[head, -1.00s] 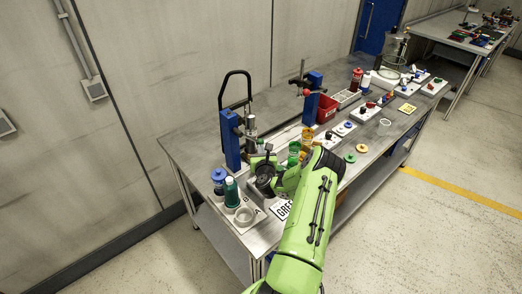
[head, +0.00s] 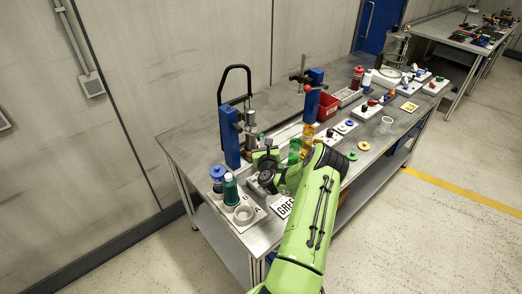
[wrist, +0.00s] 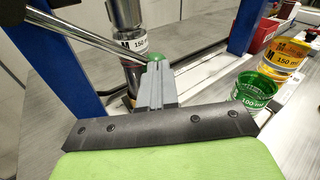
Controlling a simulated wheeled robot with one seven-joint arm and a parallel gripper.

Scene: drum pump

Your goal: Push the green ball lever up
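The green ball (wrist: 155,59) sits at the end of a metal lever rod (wrist: 85,36) that enters from the upper left in the wrist view. My gripper (wrist: 157,68) has its two grey fingers together, with the tips right at the ball and covering its lower part. They look to be touching it, but I cannot tell for sure. In the head view my gripper (head: 266,158) is in front of the blue-framed pump stand (head: 229,138), and the ball is hidden or too small to make out. A metal cylinder (wrist: 126,15) with a label stands behind the ball.
A second blue stand (head: 312,98) has a red ball lever (head: 308,88). Bottles with green (head: 230,188) and blue caps stand at the left end of the bench.

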